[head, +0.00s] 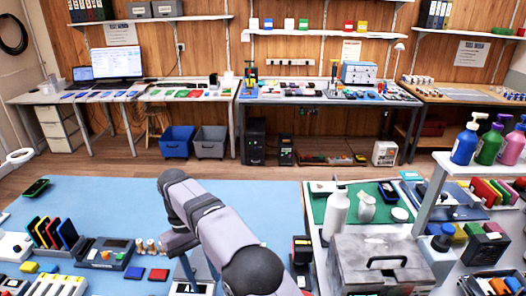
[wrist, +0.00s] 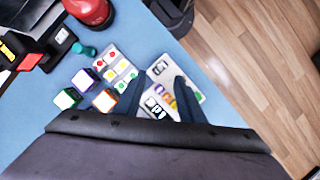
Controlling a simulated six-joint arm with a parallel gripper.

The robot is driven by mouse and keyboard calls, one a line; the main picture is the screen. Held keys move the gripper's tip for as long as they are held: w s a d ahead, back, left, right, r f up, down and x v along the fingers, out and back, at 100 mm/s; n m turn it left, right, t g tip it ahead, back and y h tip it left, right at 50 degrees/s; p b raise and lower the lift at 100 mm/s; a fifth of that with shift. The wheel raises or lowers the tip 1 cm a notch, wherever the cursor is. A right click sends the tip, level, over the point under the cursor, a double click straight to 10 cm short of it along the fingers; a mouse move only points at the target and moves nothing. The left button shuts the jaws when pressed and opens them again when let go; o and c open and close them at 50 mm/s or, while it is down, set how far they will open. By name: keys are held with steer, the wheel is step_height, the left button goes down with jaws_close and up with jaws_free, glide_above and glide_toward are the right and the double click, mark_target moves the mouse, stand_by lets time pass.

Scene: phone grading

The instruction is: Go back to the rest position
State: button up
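My gripper (wrist: 158,100) shows in the wrist view as two dark blue fingers with a clear gap between them. It is open, and nothing is seen held in it. Below the fingers on the blue mat (wrist: 140,30) lies a white card-like item (wrist: 188,92) with coloured patches, partly hidden by the fingers. I cannot tell how high the fingers are above it. In the head view my arm reaches in from the bottom middle over the blue table, and my fingers cannot be made out there.
In the head view, a rack of phones (head: 52,233) stands left and a grey case (head: 380,262) right. The table's middle back is clear.

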steer(key=s+d+m+t+y, duration=0.15)
steer(key=d+m, duration=0.25)
steer(key=d, duration=1.5)
steer(key=s+d+f+m+t, duration=0.1)
steer(key=s+d+f+m, duration=0.2)
steer(key=s+d, duration=0.9)
steer(key=shift+s+f+m+y, duration=0.45)
steer(key=shift+s+f, duration=0.25)
steer(key=shift+s, duration=0.5)
steer(key=shift+t, duration=0.25)
steer(key=shift+c, duration=0.6)
